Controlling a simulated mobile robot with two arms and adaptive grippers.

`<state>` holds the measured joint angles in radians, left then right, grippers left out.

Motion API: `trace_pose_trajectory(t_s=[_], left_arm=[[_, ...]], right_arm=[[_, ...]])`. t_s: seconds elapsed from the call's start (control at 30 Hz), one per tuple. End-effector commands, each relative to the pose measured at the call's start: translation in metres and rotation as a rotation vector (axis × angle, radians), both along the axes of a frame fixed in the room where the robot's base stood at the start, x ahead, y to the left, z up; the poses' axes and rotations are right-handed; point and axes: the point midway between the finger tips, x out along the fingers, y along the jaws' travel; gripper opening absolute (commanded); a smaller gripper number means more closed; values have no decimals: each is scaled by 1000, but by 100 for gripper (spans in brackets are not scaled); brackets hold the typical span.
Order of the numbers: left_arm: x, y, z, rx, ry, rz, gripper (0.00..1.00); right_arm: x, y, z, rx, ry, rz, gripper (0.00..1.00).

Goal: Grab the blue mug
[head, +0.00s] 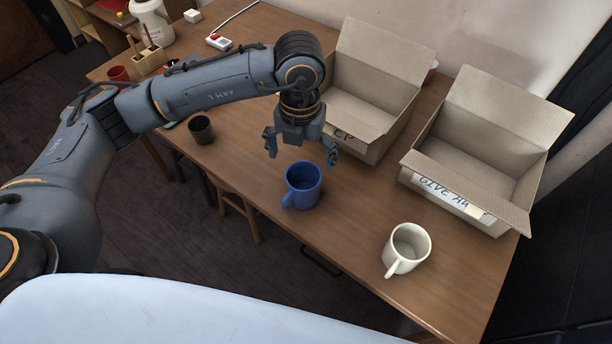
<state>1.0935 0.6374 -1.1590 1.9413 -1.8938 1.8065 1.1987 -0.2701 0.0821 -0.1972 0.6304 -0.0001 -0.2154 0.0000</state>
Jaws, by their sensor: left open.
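The blue mug (303,187) stands upright on the wooden table, near its front edge, with its handle toward the lower left. My left gripper (302,150) is open and empty, pointing down just above and behind the mug's rim in the head view. Its fingers are spread to either side, and I see no contact with the mug. My right gripper is not in view.
A white mug (407,247) stands to the right of the blue one. Two open cardboard boxes stand behind, one (380,115) partly hidden by my arm, the other (478,165) labelled "GIVE AW". A dark cup (201,130) stands left. The table (340,228) is bare between the mugs.

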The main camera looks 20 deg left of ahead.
Motion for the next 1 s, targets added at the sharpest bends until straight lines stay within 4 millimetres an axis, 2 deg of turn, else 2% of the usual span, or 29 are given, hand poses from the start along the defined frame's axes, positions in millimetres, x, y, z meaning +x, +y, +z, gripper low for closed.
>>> trace_pose_trajectory(t_s=[0.2,0.3,0.43,0.57,0.67,0.8,1.0], left_arm=[[-2,0,-45,0,6,0,96],[-1,0,-60,-1,4,-1,96],[-1,-1,-71,-2,3,-2,96],[1,-1,-79,-1,4,0,96],[3,-1,-94,-1,6,-1,96],[4,-2,-115,-2,5,-1,96],[5,-2,-125,-3,2,-3,96]], right_arm=[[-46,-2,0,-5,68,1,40],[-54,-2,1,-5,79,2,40],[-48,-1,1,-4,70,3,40],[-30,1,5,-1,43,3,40],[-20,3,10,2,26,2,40],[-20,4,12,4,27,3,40],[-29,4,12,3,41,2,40]])
